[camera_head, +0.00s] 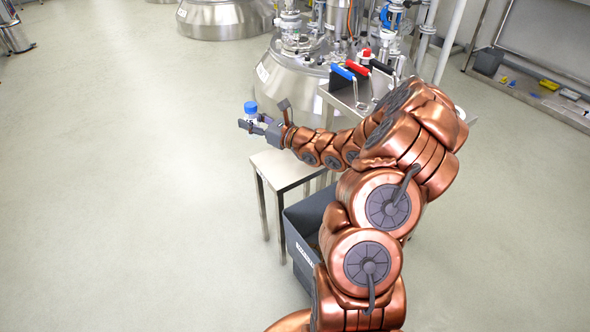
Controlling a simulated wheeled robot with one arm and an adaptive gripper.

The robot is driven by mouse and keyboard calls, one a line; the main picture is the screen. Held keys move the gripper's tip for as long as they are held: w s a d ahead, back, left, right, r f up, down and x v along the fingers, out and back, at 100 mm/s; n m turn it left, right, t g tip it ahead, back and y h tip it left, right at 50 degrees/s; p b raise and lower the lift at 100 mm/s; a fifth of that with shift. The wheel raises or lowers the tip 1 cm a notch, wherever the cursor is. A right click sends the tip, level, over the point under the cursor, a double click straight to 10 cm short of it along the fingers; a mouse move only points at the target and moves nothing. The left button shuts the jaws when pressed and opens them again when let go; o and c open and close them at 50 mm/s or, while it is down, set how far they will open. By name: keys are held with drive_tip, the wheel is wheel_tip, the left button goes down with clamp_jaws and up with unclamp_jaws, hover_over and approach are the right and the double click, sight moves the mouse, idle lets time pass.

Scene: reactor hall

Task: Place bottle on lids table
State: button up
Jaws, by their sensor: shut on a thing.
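A small bottle with a blue cap (250,108) is between the fingers of my gripper (253,125), which is shut on it. The bottle looks upright, and its lower part is partly hidden by the fingers. The gripper is at the left end of my copper arm, above and a little left of a low pale table (277,160). A taller metal table (335,97) stands behind my arm and is partly covered by it. No label tells me which of them is the lids table, and no loose lids are clearly visible.
A dark grey bin (299,238) stands on the floor in front of the low table. Blue- and red-handled tools (358,68) are on the taller table. A large steel reactor (290,85) stands behind. The floor at left is clear.

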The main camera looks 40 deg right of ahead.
drive_tip(key=s+d+f+h+b, duration=0.1)
drive_tip(key=s+d+f+b, duration=0.1)
drive_tip(key=d+f+b, duration=0.9)
drive_tip(key=b, duration=0.6)
hover_over(291, 168)
drive_tip(key=shift+m, duration=0.3)
drive_tip(key=shift+f, duration=3.85)
drive_tip(key=shift+f, duration=0.1)
drive_tip(key=o, duration=1)
drive_tip(key=shift+c, duration=0.2)
